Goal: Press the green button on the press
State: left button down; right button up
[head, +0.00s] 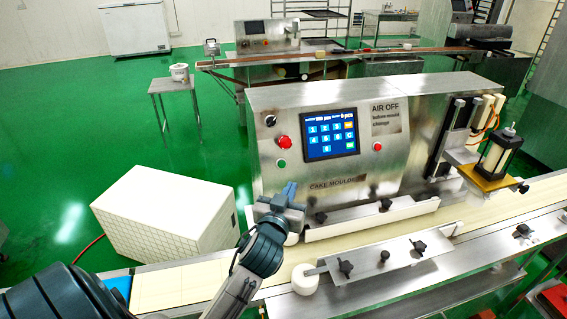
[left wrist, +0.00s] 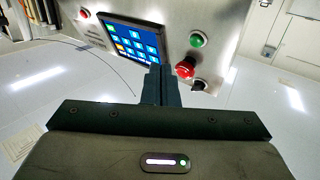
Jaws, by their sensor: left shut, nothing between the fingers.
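The press (head: 270,100) is a steel machine with a slanted front panel. Its small green button (head: 281,163) sits at the panel's lower left, below a red mushroom button (head: 284,142). In the left wrist view the panel appears upside down, with the green button (left wrist: 197,40) above the red mushroom button (left wrist: 186,67). My left gripper (head: 291,188) is shut and empty, in front of the panel and a little below the green button in the head view. In the wrist view its closed fingertips (left wrist: 160,72) show apart from the green button. My right gripper is not in view.
A blue touchscreen (head: 331,133) and a second red button (head: 377,146) are to the right on the panel. A black knob (head: 270,120) is above the red mushroom button. The conveyor (head: 180,287) with rails runs below. A white block (head: 165,212) stands at left.

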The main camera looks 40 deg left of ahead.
aim_at(282, 164)
pick_arm(q)
jog(key=shift+t, duration=0.7)
jog(key=r, duration=0.4)
jog(key=shift+w, duration=0.35)
jog(key=shift+w+a+f+b, duration=0.65)
jog(key=shift+w+a+b, duration=0.15)
jog(key=shift+a, duration=0.2)
jog(key=shift+w+a+f+b, duration=0.65)
jog(key=shift+w+a, duration=0.25)
jog(key=shift+a, duration=0.1)
jog(key=shift+w+a+f+b, duration=0.65)
jog(key=shift+w+a+b, duration=0.15)
jog(key=shift+a, duration=0.2)
